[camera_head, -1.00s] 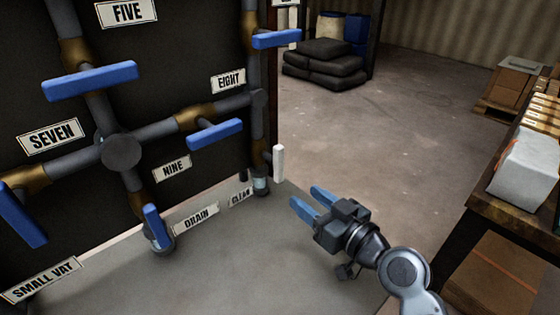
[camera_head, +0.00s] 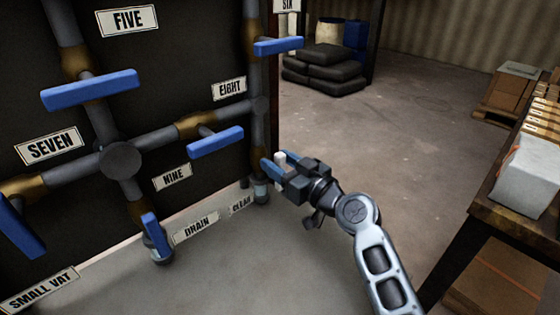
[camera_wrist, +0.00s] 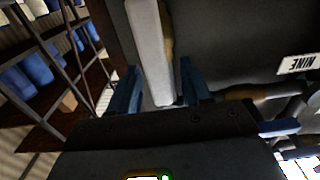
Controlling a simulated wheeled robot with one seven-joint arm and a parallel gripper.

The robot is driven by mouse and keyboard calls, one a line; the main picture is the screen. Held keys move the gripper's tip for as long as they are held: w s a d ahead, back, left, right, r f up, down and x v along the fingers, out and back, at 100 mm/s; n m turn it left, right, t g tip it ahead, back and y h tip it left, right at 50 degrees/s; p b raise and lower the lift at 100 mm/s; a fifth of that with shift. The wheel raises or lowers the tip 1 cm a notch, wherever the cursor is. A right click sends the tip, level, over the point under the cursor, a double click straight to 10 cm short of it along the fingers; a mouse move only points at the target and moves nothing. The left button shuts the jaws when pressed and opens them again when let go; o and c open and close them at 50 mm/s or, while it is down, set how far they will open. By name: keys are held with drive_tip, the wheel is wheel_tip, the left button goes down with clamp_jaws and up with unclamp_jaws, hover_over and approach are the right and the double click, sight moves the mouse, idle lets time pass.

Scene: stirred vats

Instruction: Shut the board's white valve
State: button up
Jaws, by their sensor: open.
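The white valve handle (camera_head: 281,158) is at the lower right of the black pipe board (camera_head: 207,67), above the label reading CLEAR or similar. Only its upper end shows in the head view, as my gripper covers the rest. My gripper (camera_head: 278,163) has its blue fingers open, one on each side of the handle. In the wrist view the white handle (camera_wrist: 150,50) is a long bar reaching down between the open fingers (camera_wrist: 161,88). A gap shows beside the left finger; whether the right finger touches the handle I cannot tell.
Blue valve handles (camera_head: 215,140) sit on the grey pipes left of my gripper. The DRAIN label (camera_head: 196,226) lies on the grey ledge below. A wooden table (camera_head: 494,222) with a white block (camera_head: 524,175) stands at right. Open floor lies between.

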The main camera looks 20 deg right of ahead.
clamp_jaws()
idle(0.5)
drive_tip(key=shift+d+m, duration=0.1)
drive_tip(key=shift+m, duration=0.3)
drive_tip(key=m, duration=0.2)
drive_tip(key=m+b, duration=0.1)
drive_tip(key=shift+w+d+f+m, duration=0.15)
drive_tip(key=shift+d+m, duration=0.2)
drive_tip(key=shift+m, duration=0.05)
drive_tip(key=m, duration=0.4)
drive_tip(key=shift+w+d+f+m, duration=0.15)
drive_tip(key=shift+d+f+m, duration=0.15)
drive_tip(key=shift+d, duration=0.1)
drive_tip(key=m, duration=0.3)
drive_tip(key=m+p, duration=0.1)
drive_tip(key=shift+d+f, duration=0.3)
drive_tip(key=shift+f, duration=0.05)
drive_tip(key=shift+w+d+f+m+p, duration=0.1)
drive_tip(key=shift+f+m+p, duration=0.15)
drive_tip(key=shift+m, duration=0.95)
drive_tip(key=shift+f+m+p, duration=0.2)
drive_tip(key=shift+f+m, duration=0.05)
drive_tip(key=shift+m, duration=0.95)
